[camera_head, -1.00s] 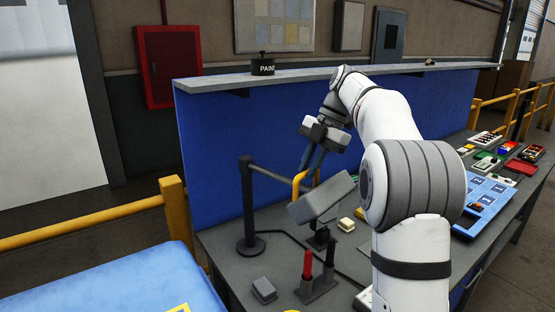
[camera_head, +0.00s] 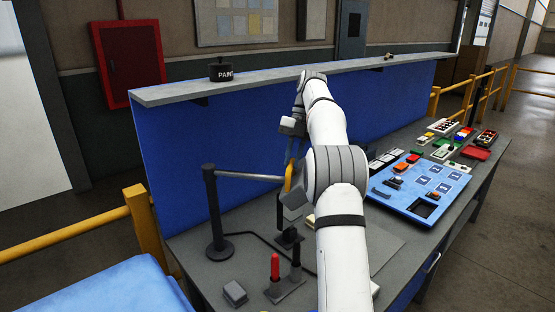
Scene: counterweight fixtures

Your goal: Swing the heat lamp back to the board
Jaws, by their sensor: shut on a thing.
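The heat lamp stands on a dark upright post (camera_head: 214,215) with a round base at the left of the bench. Its pale swing arm (camera_head: 250,177) reaches right from the post top to a yellow handle (camera_head: 289,176). My gripper (camera_head: 290,163) is at this handle, shut on it, with its fingertips partly hidden by my arm. The lamp head is mostly hidden behind my arm; only a dark edge (camera_head: 281,208) that may be part of it shows. The blue board (camera_head: 436,207), with marked squares and small orange parts, lies flat on the bench to the right.
A stand with red and black handles (camera_head: 283,285) and a small grey block (camera_head: 235,292) are at the front of the bench. Several coloured trays lie behind the board. A blue panel (camera_head: 170,150) with a shelf (camera_head: 290,78) closes the back.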

